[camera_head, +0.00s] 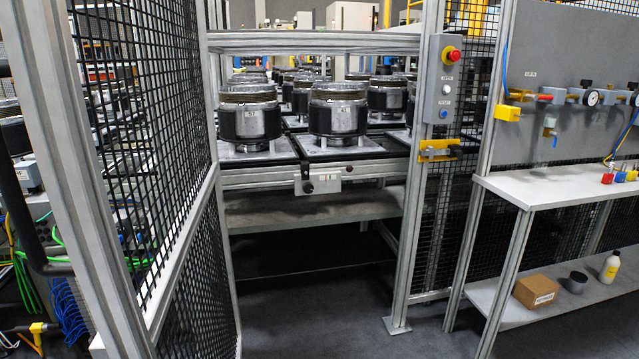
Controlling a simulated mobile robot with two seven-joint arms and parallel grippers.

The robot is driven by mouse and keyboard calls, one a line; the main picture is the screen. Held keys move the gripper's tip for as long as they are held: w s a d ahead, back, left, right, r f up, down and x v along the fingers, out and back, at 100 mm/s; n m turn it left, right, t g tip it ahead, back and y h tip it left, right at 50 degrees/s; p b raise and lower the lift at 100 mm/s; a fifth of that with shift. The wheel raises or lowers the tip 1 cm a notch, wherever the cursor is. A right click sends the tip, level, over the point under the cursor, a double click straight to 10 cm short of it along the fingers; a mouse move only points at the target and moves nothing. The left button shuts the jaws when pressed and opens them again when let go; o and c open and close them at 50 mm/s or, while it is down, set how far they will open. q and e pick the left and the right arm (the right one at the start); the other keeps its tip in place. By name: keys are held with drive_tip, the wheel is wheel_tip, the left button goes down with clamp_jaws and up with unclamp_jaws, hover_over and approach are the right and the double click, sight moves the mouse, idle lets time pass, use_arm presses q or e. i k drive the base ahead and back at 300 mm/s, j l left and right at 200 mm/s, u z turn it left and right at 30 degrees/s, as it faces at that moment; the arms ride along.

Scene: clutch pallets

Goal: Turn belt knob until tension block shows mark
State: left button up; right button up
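A small dark knob (308,187) sits at the left end of a light plate or block (327,184) on the front rail of the conveyor, below the clutch pallets. These look like the belt knob and the tension block. Small markings show on the block, but they are too small to read. Another small dark round part (348,169) sits on the rail just above and to the right. Neither of my grippers is in view, and nothing touches the knob.
Clutch drums (338,115) stand on pallets on the conveyor. An open mesh gate (150,130) stands at the left. A post with a red-topped button box (443,80) and a side bench (560,186) are at the right. The floor before the opening is clear.

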sight(308, 188)
drive_tip(key=i+l, duration=0.15)
drive_tip(key=l, duration=0.2)
drive_tip(key=i+l+u, duration=0.1)
drive_tip(key=l, duration=0.25)
drive_tip(key=i+l+u, duration=0.1)
drive_tip(key=l, duration=0.25)
drive_tip(key=i+l, duration=0.1)
drive_tip(key=l, duration=0.3)
drive_tip(key=i+l, duration=0.1)
drive_tip(key=i, duration=0.25)
drive_tip(key=i+l, duration=0.1)
drive_tip(key=i, duration=0.2)
drive_tip(key=u, duration=0.05)
